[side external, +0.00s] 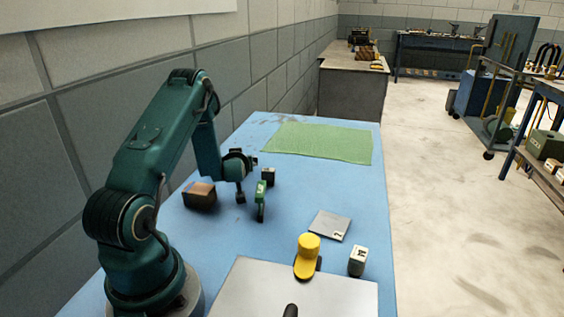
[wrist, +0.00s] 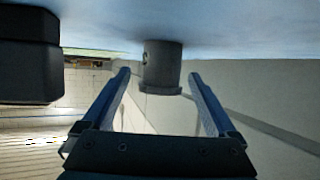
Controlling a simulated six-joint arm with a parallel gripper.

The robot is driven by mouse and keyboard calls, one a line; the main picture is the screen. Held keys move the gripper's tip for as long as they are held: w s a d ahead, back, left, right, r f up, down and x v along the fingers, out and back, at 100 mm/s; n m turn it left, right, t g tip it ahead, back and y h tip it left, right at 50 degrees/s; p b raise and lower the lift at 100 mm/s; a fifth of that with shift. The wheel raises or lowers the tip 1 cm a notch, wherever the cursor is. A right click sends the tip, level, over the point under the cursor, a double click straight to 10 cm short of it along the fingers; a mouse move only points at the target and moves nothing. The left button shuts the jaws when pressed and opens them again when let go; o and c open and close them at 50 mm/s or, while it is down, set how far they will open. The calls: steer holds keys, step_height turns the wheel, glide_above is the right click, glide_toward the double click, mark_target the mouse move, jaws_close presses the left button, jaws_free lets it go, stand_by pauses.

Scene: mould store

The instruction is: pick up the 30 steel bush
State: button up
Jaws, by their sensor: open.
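In the wrist view, where the tabletop shows along the upper edge, a grey flanged cylinder (wrist: 162,66), apparently the steel bush, stands on the table. My gripper (wrist: 158,76) is open, with one blue finger on each side of it and visible gaps between. Whether the fingertips reach past it, I cannot tell. No number is readable on it. In the side view, my gripper (side external: 250,184) is low over the table, beside a small dark piece (side external: 268,176) with a pale mark. I cannot tell whether that piece is the bush.
A brown-topped dark block (side external: 199,195) lies left of my gripper. A dark block (wrist: 28,55) fills the wrist view's left. A numbered plate (side external: 330,225), numbered block (side external: 358,261) and yellow piece (side external: 307,252) stand nearer.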

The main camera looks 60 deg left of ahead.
jaws_close()
steer(key=shift+r, duration=0.15)
